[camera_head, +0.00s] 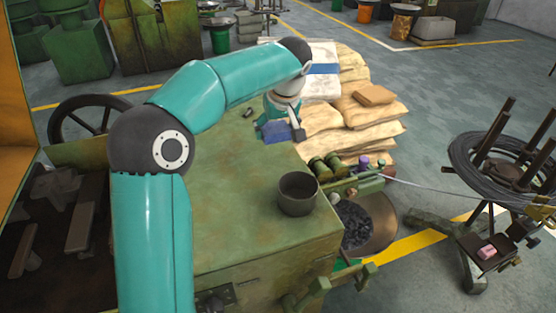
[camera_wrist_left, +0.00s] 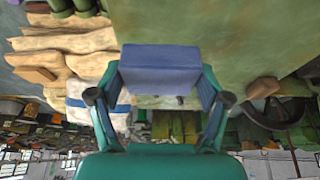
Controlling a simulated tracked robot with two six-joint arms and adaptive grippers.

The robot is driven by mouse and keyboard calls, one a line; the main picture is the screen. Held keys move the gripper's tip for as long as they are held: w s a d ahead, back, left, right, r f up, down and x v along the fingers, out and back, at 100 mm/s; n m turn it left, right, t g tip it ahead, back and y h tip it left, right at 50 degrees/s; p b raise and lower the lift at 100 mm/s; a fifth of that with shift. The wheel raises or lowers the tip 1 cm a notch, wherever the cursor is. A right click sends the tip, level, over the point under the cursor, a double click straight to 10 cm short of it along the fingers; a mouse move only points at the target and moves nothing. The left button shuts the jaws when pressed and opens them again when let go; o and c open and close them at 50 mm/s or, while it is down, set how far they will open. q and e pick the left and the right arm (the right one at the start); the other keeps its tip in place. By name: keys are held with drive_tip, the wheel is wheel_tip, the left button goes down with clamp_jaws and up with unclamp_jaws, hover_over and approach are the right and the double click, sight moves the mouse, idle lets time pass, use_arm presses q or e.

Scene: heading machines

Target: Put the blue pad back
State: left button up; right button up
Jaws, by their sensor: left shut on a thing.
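The blue pad (camera_head: 275,137) is at the far right part of the green machine top (camera_head: 230,170) in the head view. My left gripper (camera_head: 277,126) is over there, shut on the pad. In the left wrist view the blue pad (camera_wrist_left: 160,58) lies between the two fingers of the left gripper (camera_wrist_left: 161,82), roughly level across them. The green surface shows behind it. I cannot tell whether the pad touches the machine top. The arm and gripper hide part of the pad in the head view. My right gripper is not in view.
A dark round pot (camera_head: 297,205) stands on the near right of the machine top. A small dark piece (camera_head: 248,113) lies left of the gripper. Stacked sacks (camera_head: 350,115) stand beyond the right edge. A wire coil stand (camera_head: 500,170) is farther right. The top's middle is clear.

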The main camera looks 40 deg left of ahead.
sight(283, 130)
use_arm(q)
wheel_tip(283, 130, down, 8)
drive_tip(key=shift+f, duration=0.2)
drive_tip(key=shift+f, duration=0.1)
idle(0.3)
drive_tip(key=o, duration=1.1)
drive_tip(key=shift+c, duration=0.2)
drive_tip(key=v, duration=1.2)
